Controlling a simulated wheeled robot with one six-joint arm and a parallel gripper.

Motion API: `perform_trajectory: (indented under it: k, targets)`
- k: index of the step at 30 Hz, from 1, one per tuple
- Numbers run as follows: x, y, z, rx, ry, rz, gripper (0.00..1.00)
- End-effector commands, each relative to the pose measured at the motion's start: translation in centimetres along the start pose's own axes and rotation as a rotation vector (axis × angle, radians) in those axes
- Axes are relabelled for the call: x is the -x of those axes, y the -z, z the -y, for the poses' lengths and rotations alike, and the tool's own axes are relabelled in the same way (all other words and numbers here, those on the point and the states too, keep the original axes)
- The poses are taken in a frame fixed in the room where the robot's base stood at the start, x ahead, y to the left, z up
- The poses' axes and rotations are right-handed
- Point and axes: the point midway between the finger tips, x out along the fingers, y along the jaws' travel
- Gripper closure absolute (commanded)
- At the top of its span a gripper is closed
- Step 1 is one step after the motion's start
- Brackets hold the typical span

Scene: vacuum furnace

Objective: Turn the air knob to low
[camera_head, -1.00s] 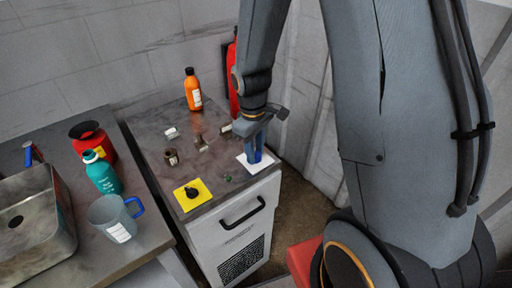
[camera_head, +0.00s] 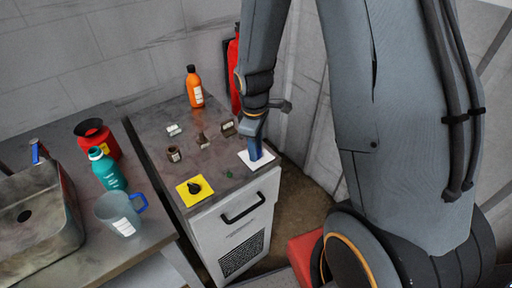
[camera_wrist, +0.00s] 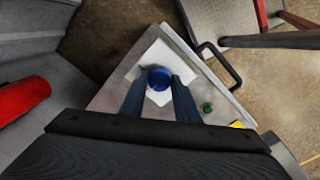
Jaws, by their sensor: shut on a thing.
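A blue round knob (camera_wrist: 160,77) sits on a white square plate (camera_wrist: 153,54) at the corner of the grey cabinet top. My gripper (camera_wrist: 160,90) has one dark blue finger on each side of this knob and is shut on it. In the head view my gripper (camera_head: 255,154) points down onto the white plate (camera_head: 269,157), and its fingers hide the knob. A black knob (camera_head: 194,188) stands on a yellow plate (camera_head: 183,195) at the cabinet's front left corner. No knob label is readable.
A small green button (camera_head: 229,173) lies between the plates. Several small fittings and an orange bottle (camera_head: 194,87) stand farther back. A black handle (camera_head: 242,209) juts from the cabinet front. A red extinguisher (camera_head: 233,70) is behind my arm.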

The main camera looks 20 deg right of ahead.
Motion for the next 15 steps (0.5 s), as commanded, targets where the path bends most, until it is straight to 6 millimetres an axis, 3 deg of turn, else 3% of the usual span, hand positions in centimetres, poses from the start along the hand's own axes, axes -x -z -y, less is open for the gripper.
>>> perform_trajectory:
  k: [2, 3, 6, 15]
  targets:
    - [0.18, 0.25, -0.27, 0.001, -0.007, -0.006, 0.94]
    - [0.18, 0.24, -0.27, 0.001, -0.007, -0.006, 0.7]
    - [0.15, 0.2, -0.23, 0.001, -0.006, -0.005, 0.53]
    - [0.1, 0.07, -0.11, 0.0, -0.002, -0.002, 0.53]
